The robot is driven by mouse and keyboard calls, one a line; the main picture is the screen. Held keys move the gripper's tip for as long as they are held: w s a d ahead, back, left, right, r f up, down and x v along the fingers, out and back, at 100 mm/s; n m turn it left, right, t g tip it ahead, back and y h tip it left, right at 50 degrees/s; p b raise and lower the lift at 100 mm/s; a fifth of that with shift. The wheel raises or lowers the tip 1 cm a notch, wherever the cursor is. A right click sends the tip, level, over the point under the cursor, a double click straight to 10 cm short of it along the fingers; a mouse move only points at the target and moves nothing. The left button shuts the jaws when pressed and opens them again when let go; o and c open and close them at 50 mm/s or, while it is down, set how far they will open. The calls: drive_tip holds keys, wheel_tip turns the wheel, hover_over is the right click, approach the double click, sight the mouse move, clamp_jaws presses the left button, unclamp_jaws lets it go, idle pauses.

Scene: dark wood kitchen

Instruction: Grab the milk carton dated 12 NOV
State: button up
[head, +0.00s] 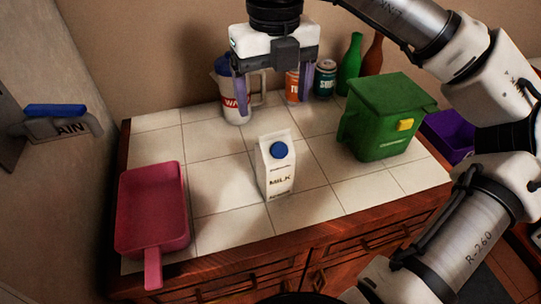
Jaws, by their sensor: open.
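One white milk carton (275,172) with a blue cap and the word MILK stands upright on the tiled counter, near the middle. Any date on it is too small to read. My gripper (274,92) is above and behind the carton in the picture, fingers pointing down. Its two purple-grey fingers are spread apart with nothing between them. It is apart from the carton.
A pink dustpan-like tray (152,215) lies at the left of the counter (225,208). A green bin (385,120) stands at the right. A white jug (231,95), cans (325,78) and bottles (350,65) stand at the back. Tiles around the carton are clear.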

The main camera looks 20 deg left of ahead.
sight(274, 134)
wheel_tip(274, 134, down, 8)
drive_tip(key=shift+s+r+p, duration=0.1)
drive_tip(key=shift+p, duration=0.35)
drive_tip(key=shift+d+f+p, duration=0.1)
drive_tip(key=shift+f+p, duration=0.85)
drive_tip(key=shift+f, duration=1.7)
drive_tip(key=c, duration=1.4)
